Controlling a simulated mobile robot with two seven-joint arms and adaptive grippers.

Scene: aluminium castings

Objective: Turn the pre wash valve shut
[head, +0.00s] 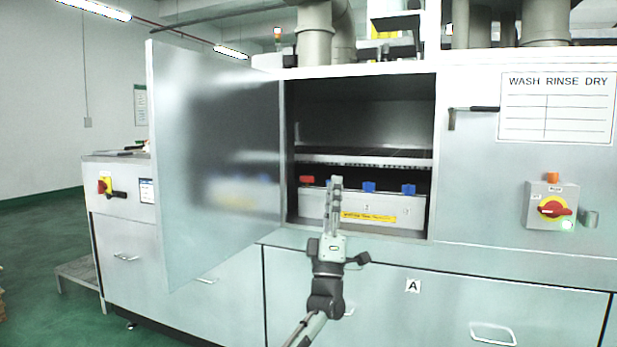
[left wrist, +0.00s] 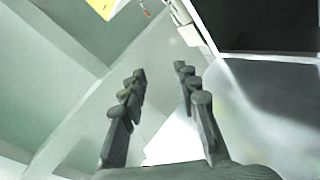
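A row of small valve handles sits along the top of a pale panel (head: 388,204) inside the open cabinet. The leftmost handle (head: 307,179) is red. Two blue handles, a nearer one (head: 369,186) and one farther right (head: 408,189), show to the right, and a bit of blue shows beside my fingers. I cannot read which is the pre wash valve. My left gripper (head: 336,181) points up in front of the panel and hides part of the row. In the left wrist view my left gripper (left wrist: 160,70) has its fingers apart with nothing between them. My right gripper is out of view.
The cabinet door (head: 215,150) stands swung open on the left. A perforated shelf edge (head: 365,161) crosses above the valves. A yellow label (head: 368,217) is on the panel. A red and yellow switch (head: 552,208) is on the front at right.

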